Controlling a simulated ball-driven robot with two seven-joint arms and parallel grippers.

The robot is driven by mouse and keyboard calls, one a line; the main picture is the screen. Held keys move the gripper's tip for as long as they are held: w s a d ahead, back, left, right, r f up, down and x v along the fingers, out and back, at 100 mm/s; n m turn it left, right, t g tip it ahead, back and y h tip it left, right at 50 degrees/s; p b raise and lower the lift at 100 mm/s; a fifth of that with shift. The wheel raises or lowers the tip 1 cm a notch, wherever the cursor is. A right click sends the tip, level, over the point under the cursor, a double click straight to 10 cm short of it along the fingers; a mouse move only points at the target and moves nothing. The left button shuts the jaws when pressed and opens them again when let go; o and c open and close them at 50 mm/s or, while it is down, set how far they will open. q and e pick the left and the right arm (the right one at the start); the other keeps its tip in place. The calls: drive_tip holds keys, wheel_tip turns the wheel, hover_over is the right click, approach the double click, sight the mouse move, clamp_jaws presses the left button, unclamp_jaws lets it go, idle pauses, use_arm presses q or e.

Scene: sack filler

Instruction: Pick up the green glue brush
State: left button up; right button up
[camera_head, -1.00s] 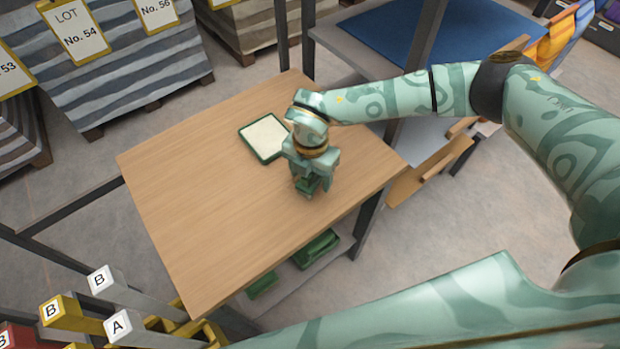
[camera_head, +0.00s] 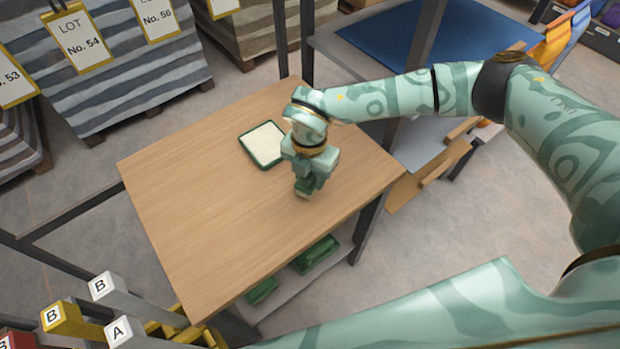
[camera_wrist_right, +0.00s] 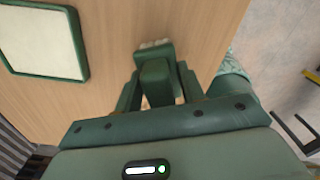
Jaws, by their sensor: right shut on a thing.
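The green glue brush (camera_wrist_right: 153,66) shows in the right wrist view, with its green body between my fingers and its pale bristles at the far end. In the head view only a small part of the brush (camera_head: 304,194) shows below the fingers, near the table's right side. My right gripper (camera_head: 308,184) points down over the table and is shut on the brush. The fingers (camera_wrist_right: 156,90) flank the brush in the wrist view and hide part of it. I cannot tell whether the brush touches the table. My left gripper is not in view.
A green-rimmed tray with a pale surface (camera_head: 244,149) lies on the wooden table (camera_head: 200,215), just beyond my gripper. The table's front and left are clear. Green items (camera_head: 316,254) lie on a shelf below. Lettered posts (camera_head: 103,288) stand at lower left.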

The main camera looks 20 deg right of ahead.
drive_tip(key=s+d+r+p, duration=0.3)
drive_tip(key=s+d+r, duration=0.3)
drive_tip(key=s+r, duration=0.4)
drive_tip(key=s, duration=0.2)
drive_tip(key=shift+s+r, duration=0.15)
drive_tip(key=shift+s, duration=0.2)
drive_tip(key=shift+o, duration=1.3)
drive_tip(key=shift+c, duration=0.2)
